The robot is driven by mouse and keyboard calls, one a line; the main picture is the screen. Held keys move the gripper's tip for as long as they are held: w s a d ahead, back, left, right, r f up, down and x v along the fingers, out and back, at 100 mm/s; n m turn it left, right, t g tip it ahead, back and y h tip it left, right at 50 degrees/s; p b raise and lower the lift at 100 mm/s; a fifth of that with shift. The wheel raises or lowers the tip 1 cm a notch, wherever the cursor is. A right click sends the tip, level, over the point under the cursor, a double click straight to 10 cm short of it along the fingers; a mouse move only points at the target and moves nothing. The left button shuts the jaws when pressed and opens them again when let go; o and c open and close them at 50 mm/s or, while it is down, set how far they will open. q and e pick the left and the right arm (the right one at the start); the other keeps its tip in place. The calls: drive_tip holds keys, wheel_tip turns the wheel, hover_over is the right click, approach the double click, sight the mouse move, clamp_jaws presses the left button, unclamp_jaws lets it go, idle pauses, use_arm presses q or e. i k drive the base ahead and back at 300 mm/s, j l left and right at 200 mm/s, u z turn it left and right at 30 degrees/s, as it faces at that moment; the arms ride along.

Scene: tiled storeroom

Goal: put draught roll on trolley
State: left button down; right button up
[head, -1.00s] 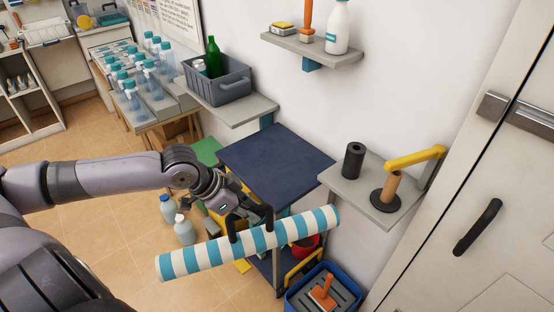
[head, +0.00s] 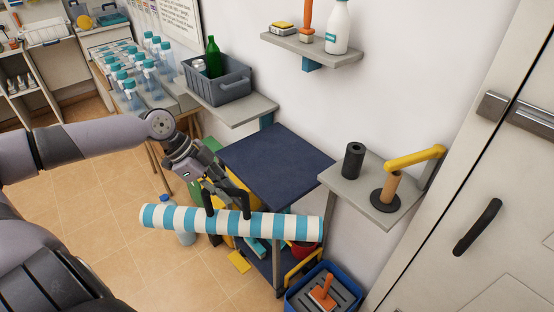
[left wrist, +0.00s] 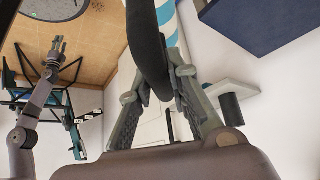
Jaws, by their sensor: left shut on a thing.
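The draught roll (head: 274,225) is a long roll with teal and white stripes. It lies nearly level across the head view, in front of the trolley and partly covering it. The trolley (head: 275,165) has a bare dark blue top and a lower shelf; the roll is apart from the top. In the left wrist view, part of the roll (left wrist: 165,22) shows behind a dark finger, and the trolley top (left wrist: 250,22) shows at upper right.
A grey crate (head: 217,82) stands on a shelf behind.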

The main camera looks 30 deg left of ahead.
sight(276, 166)
drive_tip(key=i+j, duration=0.75)
drive_tip(key=j, duration=0.25)
